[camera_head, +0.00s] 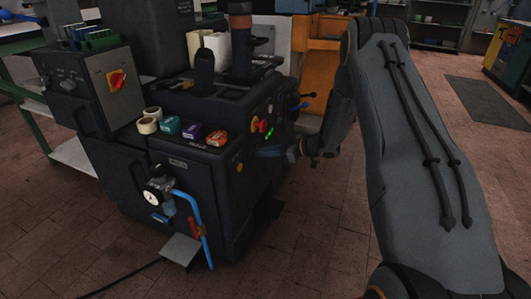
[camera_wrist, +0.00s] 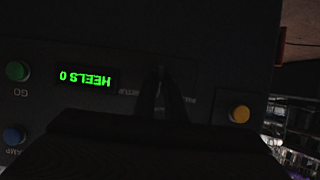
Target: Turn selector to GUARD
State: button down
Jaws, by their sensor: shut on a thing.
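My gripper (camera_wrist: 164,92) reaches the dark front panel of the heel press (camera_head: 205,170). Its fingers are shut on the selector (camera_wrist: 161,72), a dark knob that is mostly hidden between them. The panel appears upside down in the wrist view. A label that reads like SETUP lies just left of the fingers, and another faint label lies to their right. I cannot read GUARD or tell which way the selector points. In the head view my gripper (camera_head: 290,152) is at the press's right side, and the selector cannot be made out.
A green display (camera_wrist: 85,78) reads HEELS 0. A green GO button (camera_wrist: 17,71), a blue button (camera_wrist: 13,135) and a yellow button (camera_wrist: 239,114) surround my gripper. A gauge (camera_head: 152,198) and blue hose (camera_head: 192,210) are on the press front.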

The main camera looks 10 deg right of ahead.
jog(key=c, duration=1.8)
grip_release()
jog(key=shift+p+v, duration=0.85)
jog(key=shift+v, duration=3.05)
